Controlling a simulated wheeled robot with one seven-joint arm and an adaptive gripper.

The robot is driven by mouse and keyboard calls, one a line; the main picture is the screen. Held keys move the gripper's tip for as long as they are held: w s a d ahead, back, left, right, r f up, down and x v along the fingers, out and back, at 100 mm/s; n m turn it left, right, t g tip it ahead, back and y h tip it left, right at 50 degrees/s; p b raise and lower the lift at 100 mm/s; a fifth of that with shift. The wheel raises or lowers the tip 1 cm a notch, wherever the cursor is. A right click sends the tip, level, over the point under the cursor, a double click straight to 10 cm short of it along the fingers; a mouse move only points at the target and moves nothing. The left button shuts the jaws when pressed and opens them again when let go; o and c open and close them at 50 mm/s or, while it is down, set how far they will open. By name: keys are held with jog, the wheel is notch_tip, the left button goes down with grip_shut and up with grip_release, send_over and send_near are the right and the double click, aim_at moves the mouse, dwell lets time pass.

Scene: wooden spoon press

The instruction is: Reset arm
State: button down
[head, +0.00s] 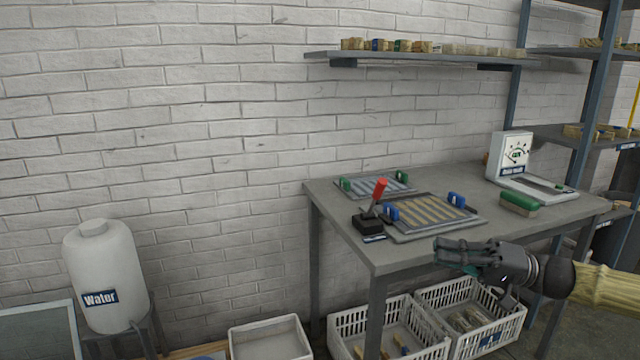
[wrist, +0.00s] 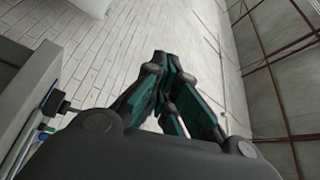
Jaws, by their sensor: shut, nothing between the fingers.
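My arm comes in from the right edge of the head view. My gripper (head: 447,250) is shut and empty, in front of the table's near edge. In the wrist view, the fingertips of my gripper (wrist: 168,60) meet, with the brick wall beyond them. The grey table (head: 400,258) carries a press plate with wooden spoons (head: 432,211) between blue clamps. A lever with a red handle (head: 379,188) stands on a black base at its left, tilted a little. A second plate with green clamps (head: 372,187) lies behind.
A white device (head: 510,150) and a green-topped brush or block (head: 519,203) are on the table's right. White crates (head: 388,318) stand below. A white water tank (head: 105,270) is at the left. A wall shelf (head: 420,57) holds several small items.

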jog(key=s+a+f+m+g+h, duration=0.1)
jog(key=a+f+m+h, duration=0.1)
jog(key=a+f, duration=0.55)
jog(key=s+a+f+m+h, duration=0.1)
jog(key=a+f+h, duration=0.25)
jog(key=f, duration=0.75)
jog(key=s+a+f+m+g+h, duration=0.15)
jog(key=s+f, duration=0.25)
jog(key=f, duration=0.5)
jog(key=s+a+f+m+g+h, duration=0.1)
jog(key=s+a+f+h, duration=0.15)
jog(key=s+f, duration=0.45)
jog(key=s+d+f+h, duration=0.25)
jog(key=s+f, duration=0.25)
jog(key=f, duration=0.3)
jog(key=s+d+f+h, duration=0.1)
jog(key=s+f+h, duration=0.3)
jog(key=f, duration=0.5)
jog(key=s+d+f+n+h, duration=0.2)
jog(key=s+d+f+h, duration=0.25)
jog(key=s+d, duration=0.65)
notch_tip(320, 180, up, 22)
jog(key=p, duration=2.2)
jog(key=shift+s+a+t+p, duration=0.2)
jog(key=shift+a+t+p, duration=0.15)
jog(key=shift+a+p, duration=0.1)
jog(key=shift+f+y, duration=0.1)
jog(key=shift+y, duration=0.15)
